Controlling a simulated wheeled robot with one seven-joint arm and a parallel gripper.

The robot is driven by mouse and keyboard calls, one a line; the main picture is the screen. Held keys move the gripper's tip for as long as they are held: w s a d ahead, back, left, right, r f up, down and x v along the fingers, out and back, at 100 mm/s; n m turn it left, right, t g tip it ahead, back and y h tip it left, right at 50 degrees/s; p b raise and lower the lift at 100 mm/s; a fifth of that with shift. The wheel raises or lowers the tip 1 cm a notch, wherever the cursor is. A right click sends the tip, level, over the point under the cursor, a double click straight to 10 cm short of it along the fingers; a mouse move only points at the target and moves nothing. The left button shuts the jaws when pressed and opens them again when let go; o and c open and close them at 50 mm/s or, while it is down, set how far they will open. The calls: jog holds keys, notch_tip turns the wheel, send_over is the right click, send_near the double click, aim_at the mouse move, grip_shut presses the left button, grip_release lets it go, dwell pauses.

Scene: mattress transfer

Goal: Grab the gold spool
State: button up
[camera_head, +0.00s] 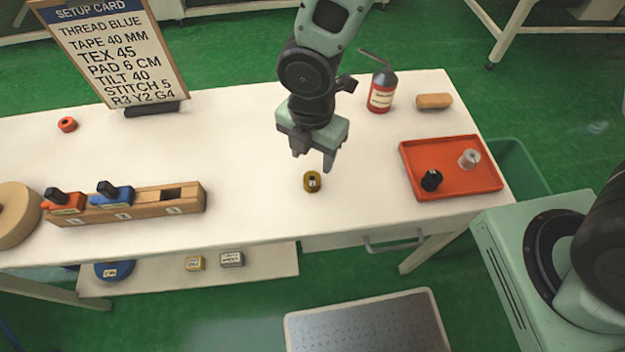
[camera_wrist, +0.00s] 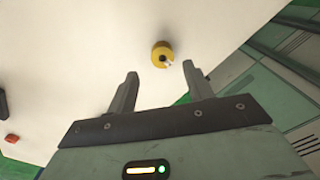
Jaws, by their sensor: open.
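The gold spool (camera_head: 312,182) stands on the white table near its front edge, in the middle of the head view. It also shows in the wrist view (camera_wrist: 162,54), ahead of the fingertips and between their lines, a little nearer the right finger. My gripper (camera_head: 314,162) is open and empty, above and just behind the spool in the head view. Its two fingers (camera_wrist: 160,70) show apart in the wrist view, with nothing between them. The fingers do not appear to touch the spool.
A red tray (camera_head: 408,172) with a black spool (camera_head: 431,180) and a pale spool (camera_head: 469,158) lies to the right. A red bottle (camera_head: 381,92) stands behind. A wooden block holder (camera_head: 190,201) and a setup card (camera_head: 115,50) are left. The table around the gold spool is clear.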

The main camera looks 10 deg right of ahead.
aim_at(312, 176)
jog(key=shift+s+a+f, duration=0.1)
jog(key=shift+s+f, duration=0.05)
jog(key=shift+f, duration=1.6)
jog(key=shift+s+f, duration=0.15)
jog(key=shift+f, duration=1.55)
jog(key=c, duration=0.9)
